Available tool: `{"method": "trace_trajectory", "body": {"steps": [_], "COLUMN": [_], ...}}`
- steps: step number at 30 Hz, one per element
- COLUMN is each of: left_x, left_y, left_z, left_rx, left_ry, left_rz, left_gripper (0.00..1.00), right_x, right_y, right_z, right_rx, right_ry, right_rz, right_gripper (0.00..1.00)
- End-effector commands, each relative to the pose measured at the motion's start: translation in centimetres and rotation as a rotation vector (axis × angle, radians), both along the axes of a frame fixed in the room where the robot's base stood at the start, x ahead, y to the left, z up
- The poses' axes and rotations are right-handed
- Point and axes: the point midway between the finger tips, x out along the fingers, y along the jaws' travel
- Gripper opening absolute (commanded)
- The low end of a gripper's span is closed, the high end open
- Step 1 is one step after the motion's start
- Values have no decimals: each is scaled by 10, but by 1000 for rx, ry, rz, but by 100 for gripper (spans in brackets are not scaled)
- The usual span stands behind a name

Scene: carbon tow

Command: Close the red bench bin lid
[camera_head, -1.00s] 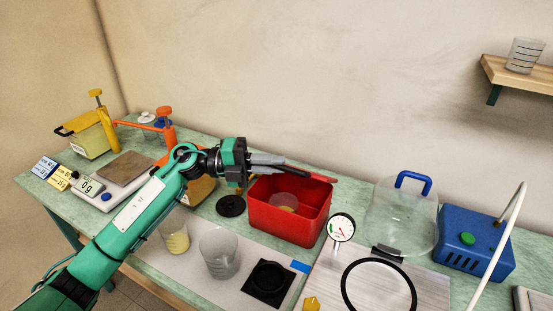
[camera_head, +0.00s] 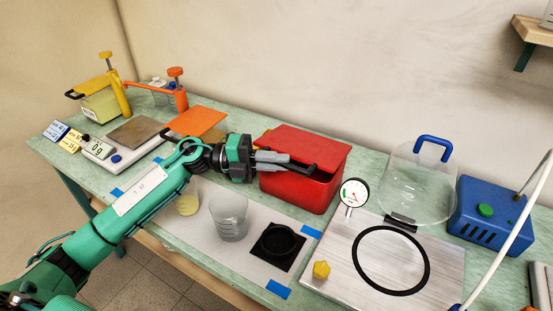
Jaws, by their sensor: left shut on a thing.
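The red bench bin (camera_head: 300,192) stands at the back middle of the bench. Its red lid (camera_head: 308,145) now lies over the opening, and a dark gap shows under its front edge at the right. My left gripper (camera_head: 288,163) is at the front edge of the lid, its grey fingers shut on the lid's dark handle (camera_head: 305,168). The fingers hide part of the front rim, so I cannot tell whether the lid touches the rim there. My right gripper is out of view.
Clear beakers (camera_head: 229,216) and a black square holder (camera_head: 278,245) stand in front of the bin. A dial gauge (camera_head: 354,193) is close at its right, beside a clear blue-handled cover (camera_head: 417,185) and a blue pump (camera_head: 485,218). An orange panel (camera_head: 196,121) lies left.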

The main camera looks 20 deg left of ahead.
Motion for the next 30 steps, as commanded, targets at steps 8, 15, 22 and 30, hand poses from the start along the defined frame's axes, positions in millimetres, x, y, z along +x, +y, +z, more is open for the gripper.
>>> {"method": "trace_trajectory", "body": {"steps": [8, 15, 22, 30], "left_x": [1, 1, 0, -7], "left_y": [0, 0, 3, 41], "left_z": [-1, 0, -1, -5], "left_rx": [1, 0, 1, 4], "left_ry": [0, 0, 0, 2], "left_rz": [3, 2, 2, 5], "left_gripper": [0, 34, 34, 34], "right_x": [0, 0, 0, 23], "right_y": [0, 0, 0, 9], "right_z": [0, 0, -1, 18], "right_rx": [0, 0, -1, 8], "right_ry": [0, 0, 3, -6], "right_rz": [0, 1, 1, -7], "right_gripper": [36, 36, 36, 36]}}
